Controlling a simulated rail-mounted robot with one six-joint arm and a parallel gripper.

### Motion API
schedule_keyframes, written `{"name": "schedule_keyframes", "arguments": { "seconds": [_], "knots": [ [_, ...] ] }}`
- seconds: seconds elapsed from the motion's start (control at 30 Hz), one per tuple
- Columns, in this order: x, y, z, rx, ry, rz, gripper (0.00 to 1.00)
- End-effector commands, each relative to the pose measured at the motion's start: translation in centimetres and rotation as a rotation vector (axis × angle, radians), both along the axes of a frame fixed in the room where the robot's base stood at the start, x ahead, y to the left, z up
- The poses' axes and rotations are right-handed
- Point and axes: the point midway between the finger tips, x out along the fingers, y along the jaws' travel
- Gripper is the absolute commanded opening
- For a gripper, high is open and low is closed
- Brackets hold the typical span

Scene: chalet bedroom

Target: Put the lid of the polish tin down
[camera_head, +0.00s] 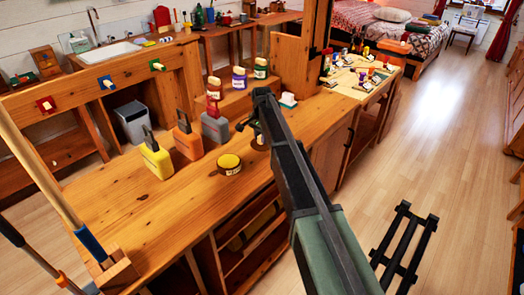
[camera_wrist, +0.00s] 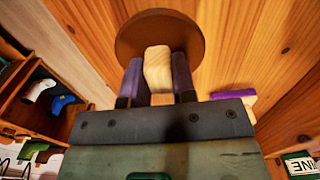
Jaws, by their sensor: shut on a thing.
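The lid (camera_wrist: 135,38) is a brown round disc with a pale wooden knob (camera_wrist: 157,66). In the wrist view my gripper (camera_wrist: 157,84) is shut on the knob, one purple-lined finger on each side. In the head view my gripper (camera_head: 251,127) is over the wooden worktop (camera_head: 190,215), with the brown lid (camera_head: 261,146) below it, partly hidden. I cannot tell whether the lid touches the wood. The polish tin (camera_head: 229,164), round with a yellow top face and a pale label, stands on the worktop to the left of and nearer than the lid.
Yellow (camera_head: 157,160), orange (camera_head: 187,143) and grey (camera_head: 215,127) containers stand left of the gripper. Several labelled bottles (camera_head: 239,79) stand behind. A small white-topped block (camera_head: 288,100) lies beyond the arm. The worktop's near left part is clear.

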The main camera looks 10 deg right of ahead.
Motion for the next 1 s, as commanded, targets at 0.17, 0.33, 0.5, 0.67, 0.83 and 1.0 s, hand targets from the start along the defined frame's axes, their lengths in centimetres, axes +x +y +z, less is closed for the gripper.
{"name": "schedule_keyframes", "arguments": {
  "seconds": [0.17, 0.33, 0.5, 0.67, 0.83, 1.0],
  "knots": [
    [0.0, 0.0, -3.9, 0.000, 0.000, 0.000, 0.02],
    [0.0, 0.0, -3.3, 0.000, 0.000, 0.000, 0.02],
    [0.0, 0.0, -3.8, 0.000, 0.000, 0.000, 0.02],
    [0.0, 0.0, -3.6, 0.000, 0.000, 0.000, 0.48],
    [0.0, 0.0, -3.6, 0.000, 0.000, 0.000, 0.50],
    [0.0, 0.0, -3.2, 0.000, 0.000, 0.000, 0.50]
  ]
}}
